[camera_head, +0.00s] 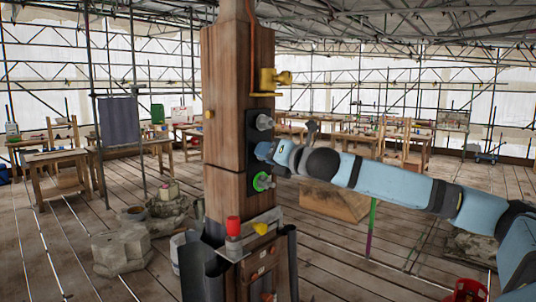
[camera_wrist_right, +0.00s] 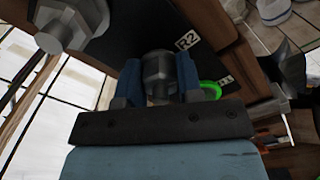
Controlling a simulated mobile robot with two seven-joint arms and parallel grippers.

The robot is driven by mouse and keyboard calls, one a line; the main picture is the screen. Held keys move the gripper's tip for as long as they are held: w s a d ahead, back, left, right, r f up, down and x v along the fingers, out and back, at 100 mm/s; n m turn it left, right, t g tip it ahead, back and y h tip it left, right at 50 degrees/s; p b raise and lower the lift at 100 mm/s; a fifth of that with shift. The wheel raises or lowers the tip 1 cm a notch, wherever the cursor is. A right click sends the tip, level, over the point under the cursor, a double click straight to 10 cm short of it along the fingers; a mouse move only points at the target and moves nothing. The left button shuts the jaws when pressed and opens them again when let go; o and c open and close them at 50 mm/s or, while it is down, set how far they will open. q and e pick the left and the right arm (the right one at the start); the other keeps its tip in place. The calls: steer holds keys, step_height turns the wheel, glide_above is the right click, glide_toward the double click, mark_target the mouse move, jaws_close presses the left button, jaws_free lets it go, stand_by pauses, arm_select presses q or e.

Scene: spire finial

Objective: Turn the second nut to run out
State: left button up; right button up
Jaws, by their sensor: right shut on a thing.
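A tall wooden post (camera_head: 223,110) carries a dark plate (camera_head: 252,133) on its right face, with nuts on studs one above another. My right gripper (camera_head: 264,151) reaches in from the right to the middle of this plate. In the right wrist view its two blue fingers are shut on a grey nut (camera_wrist_right: 158,72), beside a label R2 (camera_wrist_right: 187,40). An upper nut (camera_head: 264,121) stands free above the gripper. A lower nut (camera_head: 263,181) with a green ring sits below it; the ring also shows in the right wrist view (camera_wrist_right: 211,90). My left gripper is not in view.
A brass fitting (camera_head: 270,81) juts from the post above the plate. A ledge lower down holds a red cylinder (camera_head: 233,227) and a yellow piece (camera_head: 260,229). Stone blocks (camera_head: 122,251) stand left on the plank floor. Workbenches are farther back.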

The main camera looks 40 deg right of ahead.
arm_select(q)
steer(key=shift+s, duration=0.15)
arm_select(e)
steer(key=shift+n, duration=0.7)
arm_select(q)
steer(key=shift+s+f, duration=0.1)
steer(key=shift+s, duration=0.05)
arm_select(e)
steer(key=o, duration=0.9)
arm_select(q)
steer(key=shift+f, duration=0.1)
arm_select(e)
steer(key=shift+s, duration=0.15)
arm_select(q)
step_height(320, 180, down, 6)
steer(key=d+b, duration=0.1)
steer(key=b, duration=0.7)
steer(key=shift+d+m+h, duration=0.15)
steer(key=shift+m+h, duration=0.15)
arm_select(e)
steer(key=shift+s+d, duration=0.15)
steer(key=shift+s, duration=2.1)
steer(key=shift+s+d, duration=0.2)
steer(key=shift+s, duration=2.1)
steer(key=shift+s+d, duration=0.15)
steer(key=shift+s, duration=2.1)
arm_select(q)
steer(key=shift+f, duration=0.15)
